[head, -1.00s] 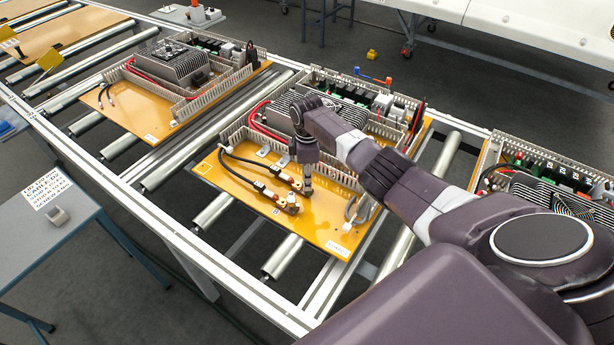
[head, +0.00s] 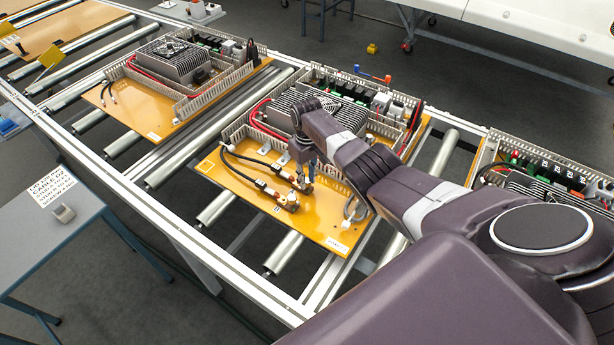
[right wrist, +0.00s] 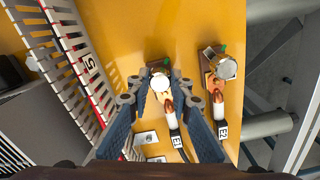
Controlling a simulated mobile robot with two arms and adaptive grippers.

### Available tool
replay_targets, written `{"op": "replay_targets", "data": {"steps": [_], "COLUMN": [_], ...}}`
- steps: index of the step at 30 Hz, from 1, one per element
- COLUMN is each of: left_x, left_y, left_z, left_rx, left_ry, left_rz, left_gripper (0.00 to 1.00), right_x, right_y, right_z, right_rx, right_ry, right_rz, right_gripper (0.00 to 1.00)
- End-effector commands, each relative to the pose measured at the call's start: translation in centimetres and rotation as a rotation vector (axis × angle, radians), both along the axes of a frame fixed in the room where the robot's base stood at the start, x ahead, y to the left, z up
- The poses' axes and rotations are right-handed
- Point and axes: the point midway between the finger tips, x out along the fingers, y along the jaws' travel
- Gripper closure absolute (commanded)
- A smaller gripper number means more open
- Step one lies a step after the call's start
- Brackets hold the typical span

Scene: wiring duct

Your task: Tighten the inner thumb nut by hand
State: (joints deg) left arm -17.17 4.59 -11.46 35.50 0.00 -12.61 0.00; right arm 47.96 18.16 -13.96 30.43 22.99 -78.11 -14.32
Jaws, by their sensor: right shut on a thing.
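The inner thumb nut (right wrist: 160,83) is a pale round metal nut at the end of the cable marked E1 (right wrist: 174,124). My right gripper (right wrist: 159,84) has its two blue fingers on either side of this nut and is shut on it. In the head view my right gripper (head: 303,188) points down at the inner cable end, and its fingers hide the nut there. The outer thumb nut (right wrist: 226,68) stands apart to the right, by the cable marked E2 (right wrist: 220,128). My left gripper is not in view.
The orange board (head: 318,222) lies on a roller conveyor (head: 215,208). A slotted duct wall (right wrist: 74,70) runs to the left of the nuts in the wrist view. A finned heatsink (head: 290,104) stands behind. A side table (head: 70,240) is at the left.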

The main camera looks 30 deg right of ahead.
Motion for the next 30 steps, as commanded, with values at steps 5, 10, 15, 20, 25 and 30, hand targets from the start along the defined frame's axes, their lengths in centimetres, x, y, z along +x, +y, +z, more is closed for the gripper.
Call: {"op": "replay_targets", "data": {"steps": [5,10,15,20,25,30], "left_x": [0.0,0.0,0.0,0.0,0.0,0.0], "left_y": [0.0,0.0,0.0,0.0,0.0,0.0], "left_z": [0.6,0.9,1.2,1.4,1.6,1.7], "left_rx": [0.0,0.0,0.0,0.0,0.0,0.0], "left_ry": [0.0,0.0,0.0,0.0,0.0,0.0], "left_rz": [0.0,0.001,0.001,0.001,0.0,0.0], "left_gripper": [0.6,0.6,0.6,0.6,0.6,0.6], "right_x": [0.6,0.7,0.7,0.7,0.7,0.8], "right_y": [-0.2,-0.2,-0.2,-0.1,-0.1,-0.2], "right_z": [0.8,0.8,0.8,0.8,0.7,0.8], "right_rx": [-0.003,-0.003,-0.003,-0.003,-0.003,-0.003], "right_ry": [-0.015,-0.016,-0.016,-0.017,-0.016,-0.017], "right_rz": [-0.168,-0.33,-0.49,-0.643,-0.804,-0.958], "right_gripper": [1.0,1.0,1.0,1.0,1.0,1.0]}}
